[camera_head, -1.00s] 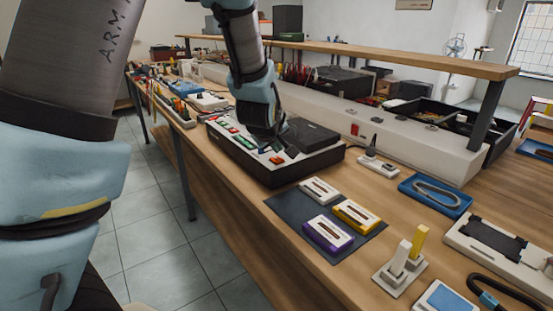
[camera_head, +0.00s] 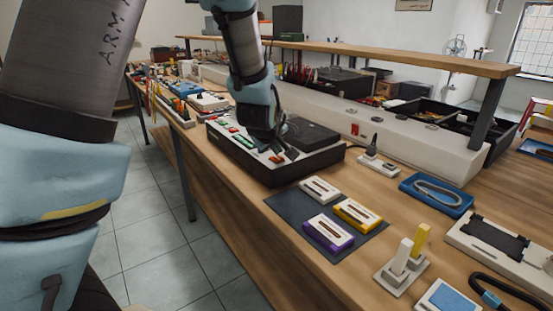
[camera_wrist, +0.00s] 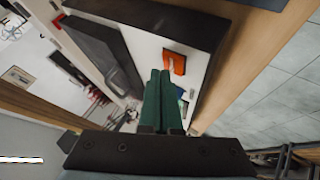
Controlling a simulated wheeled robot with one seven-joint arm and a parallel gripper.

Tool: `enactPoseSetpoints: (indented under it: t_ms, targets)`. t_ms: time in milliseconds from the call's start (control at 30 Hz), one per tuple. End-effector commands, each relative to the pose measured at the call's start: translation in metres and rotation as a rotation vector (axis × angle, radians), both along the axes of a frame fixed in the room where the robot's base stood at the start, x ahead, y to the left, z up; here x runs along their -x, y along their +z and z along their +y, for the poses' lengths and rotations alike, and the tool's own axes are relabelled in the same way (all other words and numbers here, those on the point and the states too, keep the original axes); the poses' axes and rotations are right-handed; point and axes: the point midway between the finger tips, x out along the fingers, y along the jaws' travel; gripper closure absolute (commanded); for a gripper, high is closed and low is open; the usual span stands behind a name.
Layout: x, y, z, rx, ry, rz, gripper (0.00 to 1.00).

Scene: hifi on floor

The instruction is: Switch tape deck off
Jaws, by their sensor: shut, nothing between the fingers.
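The tape deck (camera_head: 312,166) is a black box with a pale top panel, a dark lid and coloured buttons. It stands on the workbench. In the wrist view its white panel (camera_wrist: 147,47) carries an orange-red rocker switch (camera_wrist: 174,62), with blue and green controls partly hidden behind the fingers. The switch (camera_head: 277,158) also shows in the head view near the deck's front edge. My gripper (camera_head: 284,153) is over the panel, its fingers pointing down. In the wrist view my gripper (camera_wrist: 159,74) is shut and empty, its green tips close beside the switch. Contact cannot be told.
A dark mat (camera_head: 283,205) with several cassettes lies right of the deck. A power strip (camera_head: 376,165), a blue tray (camera_head: 436,194) and a stand with upright sticks (camera_head: 402,270) are farther right. A raised shelf (camera_head: 400,60) runs behind.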

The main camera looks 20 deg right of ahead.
Motion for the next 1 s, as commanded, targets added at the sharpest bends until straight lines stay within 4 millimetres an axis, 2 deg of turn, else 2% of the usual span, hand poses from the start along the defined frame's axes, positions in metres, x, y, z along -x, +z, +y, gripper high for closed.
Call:
enactPoseSetpoints:
  t_ms: [1000]
  targets:
    - [-0.0001,-0.0086,0.0001,0.000,0.000,0.000,1.00]
